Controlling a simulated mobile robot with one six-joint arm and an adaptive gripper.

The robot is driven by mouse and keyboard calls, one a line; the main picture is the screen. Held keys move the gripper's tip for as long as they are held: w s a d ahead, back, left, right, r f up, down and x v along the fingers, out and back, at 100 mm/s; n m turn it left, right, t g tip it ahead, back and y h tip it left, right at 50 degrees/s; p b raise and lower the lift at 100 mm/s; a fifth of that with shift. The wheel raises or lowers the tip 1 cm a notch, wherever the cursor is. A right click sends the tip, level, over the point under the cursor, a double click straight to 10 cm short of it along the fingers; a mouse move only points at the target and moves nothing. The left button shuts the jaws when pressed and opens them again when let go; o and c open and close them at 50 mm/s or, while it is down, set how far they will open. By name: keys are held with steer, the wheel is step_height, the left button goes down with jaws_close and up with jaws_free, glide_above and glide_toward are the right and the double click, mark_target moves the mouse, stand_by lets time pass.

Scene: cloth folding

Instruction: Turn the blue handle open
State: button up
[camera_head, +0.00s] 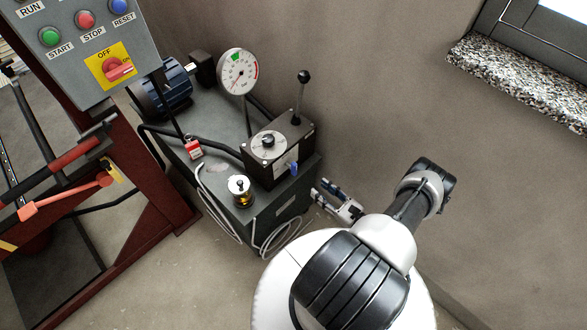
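A small blue handle (293,168) sits low on the front face of a dark valve block (280,150) on a grey hydraulic unit. It points roughly downward. My gripper (321,191) is to the right of and below the handle, beside the unit's right side, apart from the handle in the picture. Its two fingers look spread, with nothing visible between them. My arm fills the lower right and hides part of the floor.
A black lever (301,95) rises from the valve block, and a round gauge (238,72) stands behind it. A control panel (75,50) stands upper left; a stone sill (515,80) juts out upper right.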

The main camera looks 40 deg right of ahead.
mark_target(296, 170)
steer(key=w, duration=0.4)
steer(key=w+b, duration=0.1)
steer(key=w, duration=0.4)
steer(key=w+a+b, duration=0.1)
steer(key=w, duration=0.4)
steer(key=shift+c, duration=0.6)
jaws_close()
